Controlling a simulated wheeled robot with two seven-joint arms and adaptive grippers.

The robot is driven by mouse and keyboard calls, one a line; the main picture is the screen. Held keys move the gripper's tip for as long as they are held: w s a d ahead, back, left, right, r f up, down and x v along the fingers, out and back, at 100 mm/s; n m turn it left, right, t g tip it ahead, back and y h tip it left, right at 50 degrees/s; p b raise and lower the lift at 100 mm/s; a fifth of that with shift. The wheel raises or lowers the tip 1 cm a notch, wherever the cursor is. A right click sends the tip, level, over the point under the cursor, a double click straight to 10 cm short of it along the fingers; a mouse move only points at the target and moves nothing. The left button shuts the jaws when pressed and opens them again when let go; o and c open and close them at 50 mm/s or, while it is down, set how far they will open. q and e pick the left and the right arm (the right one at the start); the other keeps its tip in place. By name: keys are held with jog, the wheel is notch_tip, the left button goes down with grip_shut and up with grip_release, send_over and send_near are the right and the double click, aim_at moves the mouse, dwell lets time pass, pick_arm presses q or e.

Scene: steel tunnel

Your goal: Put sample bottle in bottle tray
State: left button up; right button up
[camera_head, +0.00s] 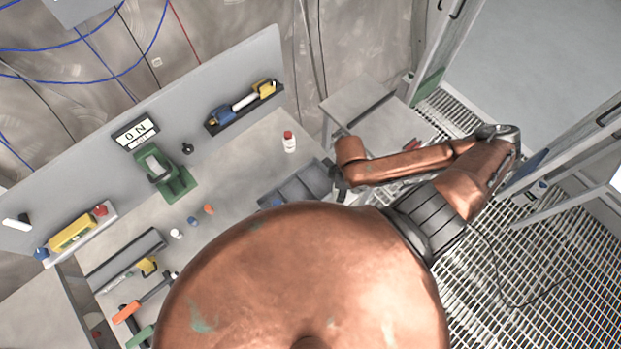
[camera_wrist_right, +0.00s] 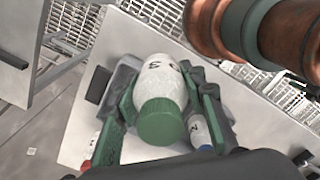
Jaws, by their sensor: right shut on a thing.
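A white sample bottle with a green cap (camera_wrist_right: 162,110) and dark markings fills the middle of the right wrist view. My right gripper (camera_wrist_right: 160,88) is shut on it, one finger on each side. In the head view my right gripper (camera_head: 341,183) is a small dark shape at the right edge of a grey compartmented tray (camera_head: 318,172). The held bottle cannot be made out there. The tray's near part is hidden behind my body. A white bottle with a red cap (camera_head: 289,143) stands upright on the bench behind the tray. My left gripper is not in view.
On the bench (camera_head: 235,165) are a green device (camera_head: 172,178), several small caps and an orange-handled tool (camera_head: 140,303). A back panel with tool holders borders it. A smaller table (camera_head: 360,110) stands to the right. A blue-capped bottle (camera_wrist_right: 199,132) shows beside the right finger.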

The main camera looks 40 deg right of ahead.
jog(key=w+f+b, duration=0.2)
jog(key=w+b, duration=0.1)
jog(key=w+f+b, duration=0.3)
jog(key=w, duration=0.1)
jog(key=w+f+b, duration=0.3)
jog(key=w+b, duration=0.1)
jog(key=shift+w+a+f, duration=0.1)
jog(key=shift+w+a, duration=0.05)
jog(key=shift+w, duration=0.1)
jog(key=shift+w+f, duration=0.2)
jog(key=shift+f, duration=0.2)
jog(key=shift+w+f, duration=0.1)
jog(key=shift+f, duration=1.5)
jog(key=shift+f, duration=0.1)
jog(key=o, duration=1.3)
notch_tip(320, 180, up, 12)
jog(key=shift+p, duration=0.3)
